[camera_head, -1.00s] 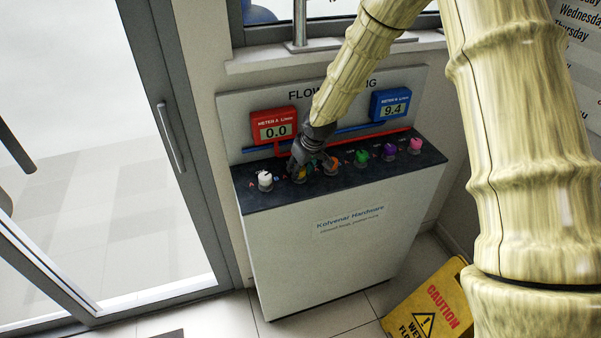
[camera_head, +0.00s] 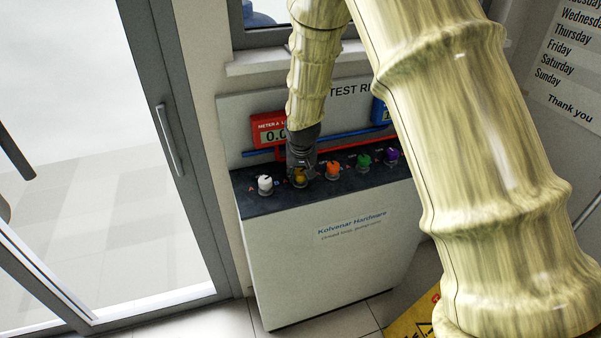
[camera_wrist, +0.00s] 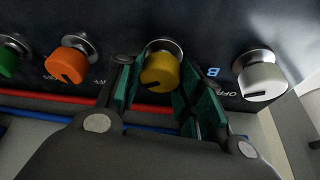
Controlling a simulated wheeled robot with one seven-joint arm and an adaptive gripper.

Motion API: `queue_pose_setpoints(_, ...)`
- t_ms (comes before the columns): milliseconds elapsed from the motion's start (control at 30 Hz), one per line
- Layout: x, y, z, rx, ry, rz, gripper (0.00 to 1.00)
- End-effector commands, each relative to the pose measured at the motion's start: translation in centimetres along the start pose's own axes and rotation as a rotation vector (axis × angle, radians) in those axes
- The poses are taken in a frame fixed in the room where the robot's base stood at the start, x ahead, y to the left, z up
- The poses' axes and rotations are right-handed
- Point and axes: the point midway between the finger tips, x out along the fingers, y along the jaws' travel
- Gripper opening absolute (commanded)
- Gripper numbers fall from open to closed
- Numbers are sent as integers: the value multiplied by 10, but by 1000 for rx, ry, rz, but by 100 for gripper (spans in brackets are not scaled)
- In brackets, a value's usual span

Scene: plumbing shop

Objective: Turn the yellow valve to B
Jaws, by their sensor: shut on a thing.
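The yellow valve (camera_head: 300,178) is a round knob on the dark top of the test rig, between the white and orange valves. In the wrist view the yellow valve (camera_wrist: 160,70) stands between my fingers, its dark pointer mark toward the lower left in the picture. A blue letter B (camera_wrist: 211,71) is printed on the panel to its right; any A mark by this valve is hidden. My gripper (camera_head: 301,168) comes down onto the valve from above. In the wrist view my gripper (camera_wrist: 163,92) has a green-padded finger on each side of the knob, shut on it.
The white valve (camera_head: 265,184) is close on the left and the orange valve (camera_head: 333,169) close on the right. Green (camera_head: 363,161) and purple (camera_head: 392,156) valves are farther right. Red meter A (camera_head: 268,130) and pipes stand behind. A yellow caution sign (camera_head: 412,318) is on the floor.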

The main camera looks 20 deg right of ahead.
Motion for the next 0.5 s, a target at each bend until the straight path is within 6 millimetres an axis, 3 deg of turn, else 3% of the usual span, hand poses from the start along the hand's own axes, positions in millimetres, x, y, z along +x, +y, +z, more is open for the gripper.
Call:
queue_pose_setpoints(433,0,0,0,11,0,4,13)
queue_pose_setpoints(467,0,0,0,11,0,4,38)
queue_pose_setpoints(500,0,0,0,11,0,4,46)
